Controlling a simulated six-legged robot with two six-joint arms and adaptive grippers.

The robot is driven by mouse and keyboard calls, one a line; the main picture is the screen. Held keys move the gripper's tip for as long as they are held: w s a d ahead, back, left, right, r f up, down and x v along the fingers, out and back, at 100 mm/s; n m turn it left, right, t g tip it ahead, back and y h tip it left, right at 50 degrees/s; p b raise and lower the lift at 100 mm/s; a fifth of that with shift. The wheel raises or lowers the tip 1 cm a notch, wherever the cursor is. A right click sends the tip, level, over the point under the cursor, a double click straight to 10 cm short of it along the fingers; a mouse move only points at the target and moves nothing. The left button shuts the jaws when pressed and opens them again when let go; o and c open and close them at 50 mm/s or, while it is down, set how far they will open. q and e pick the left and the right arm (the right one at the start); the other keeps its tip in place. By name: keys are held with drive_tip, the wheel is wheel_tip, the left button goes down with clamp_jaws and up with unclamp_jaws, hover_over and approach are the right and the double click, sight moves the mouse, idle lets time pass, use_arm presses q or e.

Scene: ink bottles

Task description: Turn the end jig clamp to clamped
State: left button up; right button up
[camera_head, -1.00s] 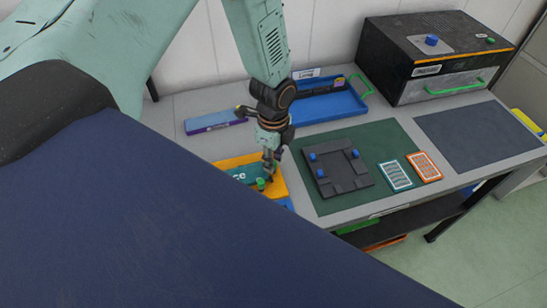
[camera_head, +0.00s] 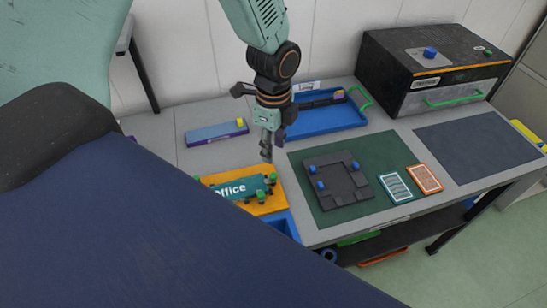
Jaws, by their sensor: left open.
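An orange jig (camera_head: 265,206) lies at the left front of the table and bears a teal plate (camera_head: 232,190) reading "Office". Several green-topped clamps stand around the plate, among them one at its right end (camera_head: 272,178). I cannot tell from this view whether that clamp is turned to clamped. My left gripper (camera_head: 266,158) points down just behind the jig's right end, apart from the clamps and holding nothing that I can see. Its finger gap is too small to make out. My right gripper is not in view.
A black fixture (camera_head: 349,188) with blue knobs sits on a green mat (camera_head: 305,206). A blue tray (camera_head: 330,121), a blue-purple box (camera_head: 215,134) and a black machine (camera_head: 432,62) stand behind. A dark mat (camera_head: 470,143) is bare.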

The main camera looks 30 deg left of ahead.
use_arm(q)
wheel_tip(320, 180, up, 2)
drive_tip(key=shift+r, duration=0.15)
idle(0.6)
